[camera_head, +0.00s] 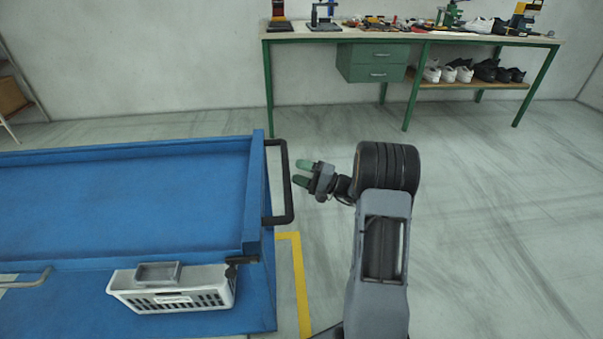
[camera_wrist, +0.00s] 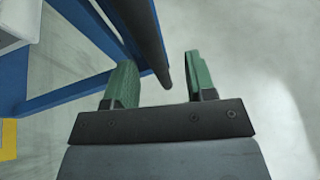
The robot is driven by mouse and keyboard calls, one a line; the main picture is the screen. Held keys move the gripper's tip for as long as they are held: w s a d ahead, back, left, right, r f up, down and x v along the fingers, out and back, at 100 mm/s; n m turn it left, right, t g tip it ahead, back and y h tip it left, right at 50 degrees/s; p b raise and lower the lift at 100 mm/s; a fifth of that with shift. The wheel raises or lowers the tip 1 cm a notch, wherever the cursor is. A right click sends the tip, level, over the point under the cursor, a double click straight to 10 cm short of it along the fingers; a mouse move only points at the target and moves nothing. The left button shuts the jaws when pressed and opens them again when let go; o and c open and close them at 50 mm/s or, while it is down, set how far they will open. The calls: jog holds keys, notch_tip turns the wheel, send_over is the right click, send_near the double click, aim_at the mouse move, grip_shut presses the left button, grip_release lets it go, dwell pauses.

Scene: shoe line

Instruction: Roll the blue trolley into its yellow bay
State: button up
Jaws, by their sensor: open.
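The blue trolley (camera_head: 120,195) stands at the left in the head view, with a flat top tray and a lower shelf. Its black handle (camera_head: 289,182) sticks out from its right end. In the wrist view the handle (camera_wrist: 146,40) runs down from the top to a spot just ahead of the gap between the fingers. My gripper (camera_head: 301,174), with green fingertips, is open and empty, close to the right of the handle; I cannot tell whether it touches. A yellow floor line (camera_head: 300,280) forms a corner beside the trolley's right end; the rest of the marking is hidden.
A white basket (camera_head: 172,300) sits on the trolley's lower shelf. A green-legged workbench (camera_head: 460,38) with tools and shoes stands along the back wall. A rack (camera_head: 14,95) is at the far left. The floor at the right is clear.

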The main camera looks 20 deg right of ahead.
jog(key=p+v, duration=0.2)
jog(key=v, duration=1.1)
jog(key=shift+s+d, duration=0.2)
jog(key=shift+d, duration=0.15)
jog(key=shift+f, duration=0.25)
